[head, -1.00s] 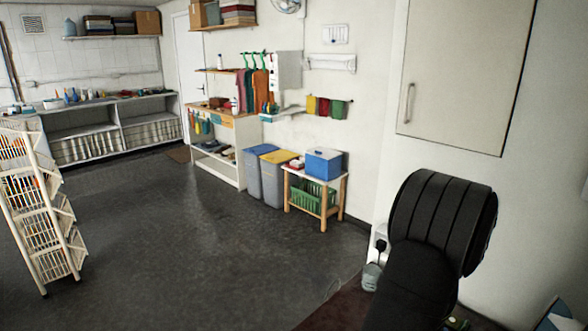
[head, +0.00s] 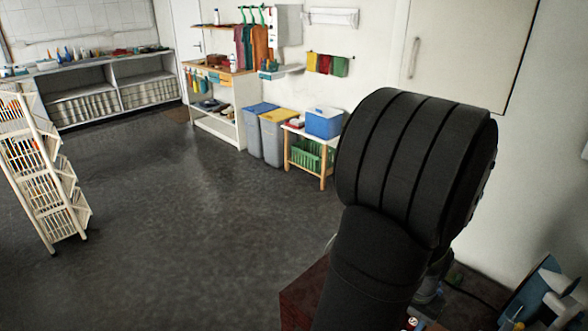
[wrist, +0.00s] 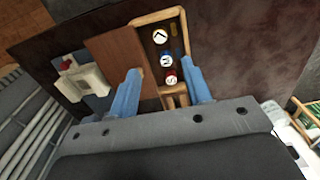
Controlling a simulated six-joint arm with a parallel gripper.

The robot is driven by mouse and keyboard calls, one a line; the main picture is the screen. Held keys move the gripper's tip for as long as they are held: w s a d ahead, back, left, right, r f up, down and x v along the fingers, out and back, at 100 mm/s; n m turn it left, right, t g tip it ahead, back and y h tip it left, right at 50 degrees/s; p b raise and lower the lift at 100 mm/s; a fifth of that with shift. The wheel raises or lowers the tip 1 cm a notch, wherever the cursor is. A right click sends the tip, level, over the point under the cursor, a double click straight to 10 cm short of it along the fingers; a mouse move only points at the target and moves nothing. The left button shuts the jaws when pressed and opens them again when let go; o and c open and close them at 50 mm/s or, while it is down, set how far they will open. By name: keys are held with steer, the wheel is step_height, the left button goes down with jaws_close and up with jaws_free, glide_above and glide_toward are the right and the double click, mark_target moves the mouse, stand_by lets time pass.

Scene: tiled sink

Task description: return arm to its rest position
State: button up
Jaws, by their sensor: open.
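My gripper (wrist: 164,71) shows in the wrist view as two blue fingers set wide apart, with nothing between them. Beyond the fingertips is an open wooden box (wrist: 145,20) holding several round pieces marked with letters or symbols. A flat brown wooden panel (wrist: 113,48) lies beside the box, to its left. In the head view my black arm fills the right foreground, and my gripper is hidden or out of frame there.
A white object with a red top (wrist: 80,75) sits left of the panel on a dark surface. A blue and white item (head: 548,295) is at the lower right. A low table with a blue box (head: 323,123), bins (head: 277,137) and a white rack (head: 45,170) stand farther off. Open floor lies between.

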step_height(320, 180, down, 13)
steer(key=shift+r, duration=0.2)
step_height(320, 180, up, 5)
steer(key=shift+s+f, duration=0.1)
steer(key=shift+f, duration=0.05)
steer(key=s+d+r, duration=0.4)
steer(key=s+r, duration=0.3)
steer(key=s, duration=0.4)
steer(key=s+d+m, duration=0.4)
steer(key=d, duration=0.3)
steer(key=s+d+f+m, duration=0.1)
steer(key=s+d+m, duration=0.3)
steer(key=d, duration=0.3)
steer(key=shift+d+m, duration=0.3)
steer(key=shift+m, duration=0.2)
